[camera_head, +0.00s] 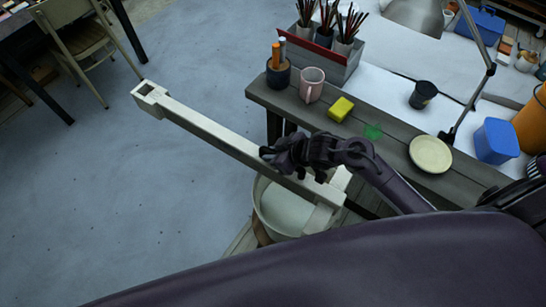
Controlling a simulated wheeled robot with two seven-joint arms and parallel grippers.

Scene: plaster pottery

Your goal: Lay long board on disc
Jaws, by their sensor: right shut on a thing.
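The long board (215,133) is pale and slender, with a squared, hollow-looking block at its far left end. It slants from the upper left to the lower right of the head view. My right gripper (282,160) is shut on the board, towards its lower right end. Below that end is a pale round disc-like surface (283,211) inside a rounded basin. The board overlaps the basin's upper edge in the picture; I cannot tell whether it touches. My left gripper is not in view.
A chair (82,45) stands at the upper left. The grey floor at left is clear.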

